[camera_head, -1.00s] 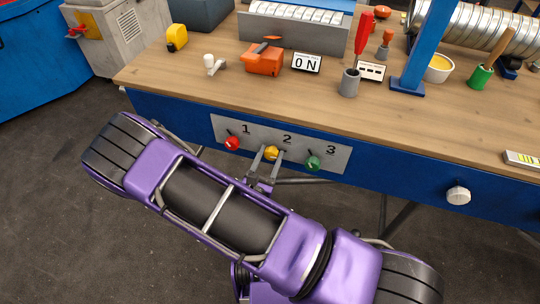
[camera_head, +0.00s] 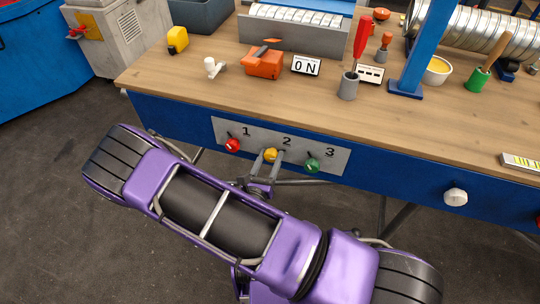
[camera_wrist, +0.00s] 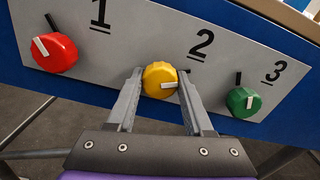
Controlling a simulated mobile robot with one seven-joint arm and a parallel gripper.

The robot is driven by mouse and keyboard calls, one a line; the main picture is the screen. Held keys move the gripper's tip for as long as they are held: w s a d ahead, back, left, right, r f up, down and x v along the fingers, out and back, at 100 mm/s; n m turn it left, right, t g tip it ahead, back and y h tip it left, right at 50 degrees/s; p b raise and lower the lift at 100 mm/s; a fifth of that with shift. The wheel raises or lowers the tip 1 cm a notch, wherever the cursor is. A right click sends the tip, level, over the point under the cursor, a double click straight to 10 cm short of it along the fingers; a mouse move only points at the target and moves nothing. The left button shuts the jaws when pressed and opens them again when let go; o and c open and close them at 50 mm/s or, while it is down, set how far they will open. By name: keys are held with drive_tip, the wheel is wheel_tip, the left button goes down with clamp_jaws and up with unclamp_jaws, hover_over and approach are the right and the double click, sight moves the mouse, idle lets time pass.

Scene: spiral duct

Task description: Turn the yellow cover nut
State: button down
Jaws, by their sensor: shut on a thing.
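The yellow cover nut (camera_head: 270,155) sits under number 2 on a grey panel (camera_head: 222,127) on the blue bench front. In the wrist view the yellow cover nut (camera_wrist: 158,82) is round and ribbed, with a white pointer directed right and slightly down. My gripper (camera_wrist: 160,75) has one finger on each side of it and is shut on it. In the head view my gripper (camera_head: 269,160) reaches the nut from below, and its fingers partly hide it.
A red knob (camera_wrist: 55,55) under 1 and a green knob (camera_wrist: 243,102) under 3 flank the nut closely. A white knob (camera_head: 455,196) is farther right on the bench front. The wooden benchtop (camera_head: 215,108) above holds tools and containers. The floor below is open.

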drive_tip(key=n+p, duration=0.1)
drive_tip(key=n, duration=0.2)
drive_tip(key=shift+n, duration=0.4)
drive_tip(key=n+p, duration=0.1)
drive_tip(key=n, duration=0.3)
drive_tip(key=shift+n, duration=0.3)
drive_tip(key=n+p, duration=0.1)
drive_tip(key=n, duration=0.3)
drive_tip(key=shift+n+p, duration=0.45)
drive_tip(key=shift+n, duration=1.35)
drive_tip(key=shift+c, duration=1.5)
unclamp_jaws()
drive_tip(key=shift+s, duration=0.1)
drive_tip(key=v, duration=1.7)
drive_tip(key=shift+s+b, duration=0.15)
drive_tip(key=shift+b, duration=0.2)
